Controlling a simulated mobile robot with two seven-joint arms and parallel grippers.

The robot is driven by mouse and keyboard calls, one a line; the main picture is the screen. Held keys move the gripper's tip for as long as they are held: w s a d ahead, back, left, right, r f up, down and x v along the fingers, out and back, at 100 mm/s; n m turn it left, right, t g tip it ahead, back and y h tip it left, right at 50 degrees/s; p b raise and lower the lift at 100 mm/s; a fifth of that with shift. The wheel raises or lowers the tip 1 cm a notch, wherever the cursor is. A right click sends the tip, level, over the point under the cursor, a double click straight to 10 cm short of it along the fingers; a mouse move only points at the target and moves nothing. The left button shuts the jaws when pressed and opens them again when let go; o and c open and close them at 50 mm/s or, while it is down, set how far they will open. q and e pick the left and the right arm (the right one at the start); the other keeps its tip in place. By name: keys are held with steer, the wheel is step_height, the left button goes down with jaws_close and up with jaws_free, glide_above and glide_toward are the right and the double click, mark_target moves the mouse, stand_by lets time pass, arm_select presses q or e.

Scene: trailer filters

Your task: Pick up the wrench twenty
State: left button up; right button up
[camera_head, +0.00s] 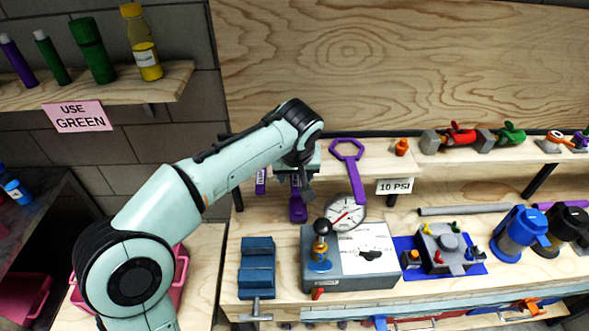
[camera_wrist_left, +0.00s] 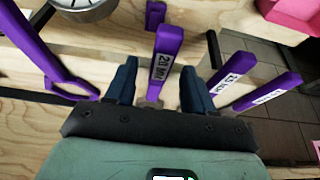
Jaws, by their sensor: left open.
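The wrench twenty is a purple handle labelled "20 MM" (camera_wrist_left: 165,62) in the left wrist view. My left gripper (camera_wrist_left: 158,85) is open, with one dark blue finger on each side of this handle. I see a gap on both sides, and no grip on it. The lower end of the wrench is hidden behind the gripper body. In the head view my left gripper (camera_head: 303,190) is at the shelf edge, above a purple piece (camera_head: 298,208); I cannot tell whether that is the same wrench. My right gripper is not in view.
Two other labelled purple wrenches (camera_wrist_left: 230,80) (camera_wrist_left: 268,92) stand close on the right in the wrist view. A large purple ring wrench (camera_head: 347,170) hangs beside a gauge (camera_head: 345,214). A blue vise (camera_head: 257,268) and a grey box (camera_head: 350,257) stand on the bench below.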

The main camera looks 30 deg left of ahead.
arm_select(q)
steer(key=shift+f, duration=0.2)
stand_by(0.6)
jaws_close()
